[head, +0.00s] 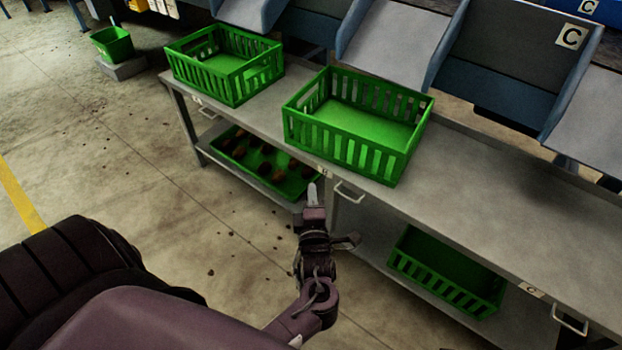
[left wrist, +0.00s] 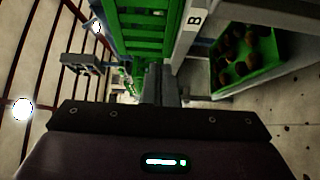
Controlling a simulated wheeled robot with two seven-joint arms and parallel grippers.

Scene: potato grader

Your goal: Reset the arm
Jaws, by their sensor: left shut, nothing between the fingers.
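My left gripper (head: 313,195) is in front of the front edge of the grey bench, near the middle of the head view. Its fingers are shut with nothing between them. In the left wrist view my left gripper (left wrist: 158,88) points away from the camera, with a green crate and a tray of potatoes beyond it. My left arm comes down below the gripper at the bottom of the head view. My right gripper is not in view.
Two empty green crates (head: 395,160) (head: 262,85) stand on the grey bench (head: 480,195). A green tray (head: 228,153) of potatoes and another green crate (head: 480,302) sit on the lower shelf. Grey chutes (head: 395,40) slope down behind. A green bin (head: 113,45) stands far left. Open floor lies left.

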